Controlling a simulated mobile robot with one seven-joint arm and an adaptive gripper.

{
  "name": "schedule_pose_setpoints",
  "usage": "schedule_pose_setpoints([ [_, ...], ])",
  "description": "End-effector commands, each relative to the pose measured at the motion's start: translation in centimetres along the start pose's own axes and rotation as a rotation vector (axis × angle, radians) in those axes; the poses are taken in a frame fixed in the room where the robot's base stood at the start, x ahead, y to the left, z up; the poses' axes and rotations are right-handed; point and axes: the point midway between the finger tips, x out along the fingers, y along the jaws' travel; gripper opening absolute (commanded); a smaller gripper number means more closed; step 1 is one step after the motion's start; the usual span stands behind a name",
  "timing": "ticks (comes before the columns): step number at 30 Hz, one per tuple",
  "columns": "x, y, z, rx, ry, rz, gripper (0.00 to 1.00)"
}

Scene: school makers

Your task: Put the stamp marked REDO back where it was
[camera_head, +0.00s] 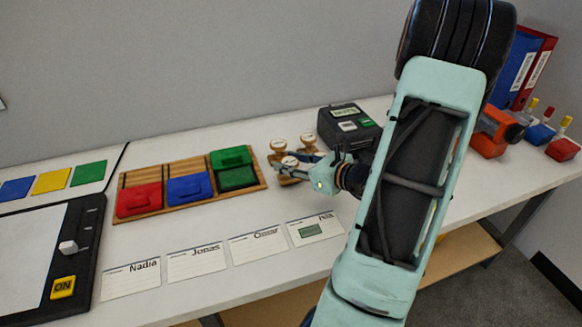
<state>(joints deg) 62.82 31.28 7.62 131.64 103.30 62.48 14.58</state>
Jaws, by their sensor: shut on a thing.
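Several wooden stamps with round white-topped knobs stand close together at the middle of the table. One is at the back left (278,146) and one at the back right (308,140). My gripper (291,168) reaches in from the right and is shut on the front stamp (290,161), at or just above the tabletop. The fingers partly cover the stamps, and the lettering on the knobs is too small to read, so I cannot tell which one is marked REDO.
Left of the stamps is a wooden rack (210,198) with red, blue and green ink pads; the green lid is open. Several name cards (258,243) lie in front; the rightmost card (316,229) bears a green mark. A black box (347,128) stands behind my gripper.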

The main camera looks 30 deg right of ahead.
Motion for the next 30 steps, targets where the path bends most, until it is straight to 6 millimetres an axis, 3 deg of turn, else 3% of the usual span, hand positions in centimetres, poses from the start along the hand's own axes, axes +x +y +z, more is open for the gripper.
schedule_pose_setpoints([
  [14,0.35,0.31,-0.99,-0.001,-0.001,-0.002,0.05],
  [15,0.30,0.30,-0.87,-0.001,0.000,-0.002,0.37],
  [19,0.29,0.30,-0.84,-0.001,0.000,-0.002,0.51],
  [30,0.13,0.26,-0.38,0.000,-0.001,-0.003,0.51],
])
